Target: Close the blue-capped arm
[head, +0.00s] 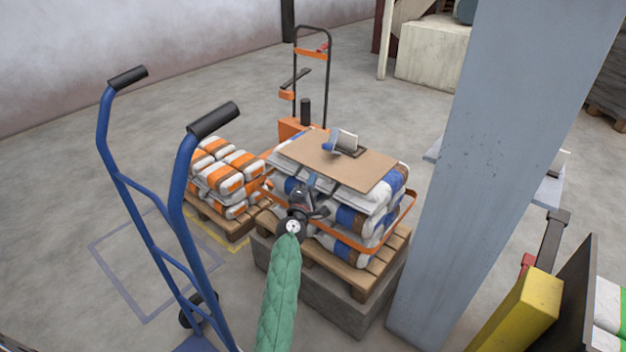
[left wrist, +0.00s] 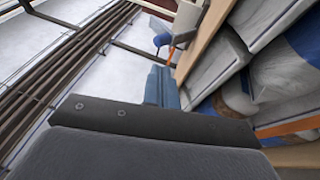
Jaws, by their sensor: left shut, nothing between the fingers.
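The blue-capped arm (head: 329,144) belongs to a small device on the cardboard sheet (head: 318,163) that tops the stack of bags. Its blue end lies to the left of a pale tilted plate (head: 347,139) over a dark base (head: 351,151). In the left wrist view the blue cap (left wrist: 162,40) shows past my fingers, near the top. My left gripper (head: 312,180) is shut and empty at the near left edge of the stack, apart from the cap. Its blue-grey fingertips (left wrist: 162,85) show in the left wrist view. My right gripper is not in view.
The bags stand on a wooden pallet (head: 385,262) over a grey block (head: 335,306). A blue hand truck (head: 172,215) stands left, a grey column (head: 490,170) right. An orange-handled truck (head: 311,85) stands behind. Orange-white bags (head: 228,180) sit on another pallet.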

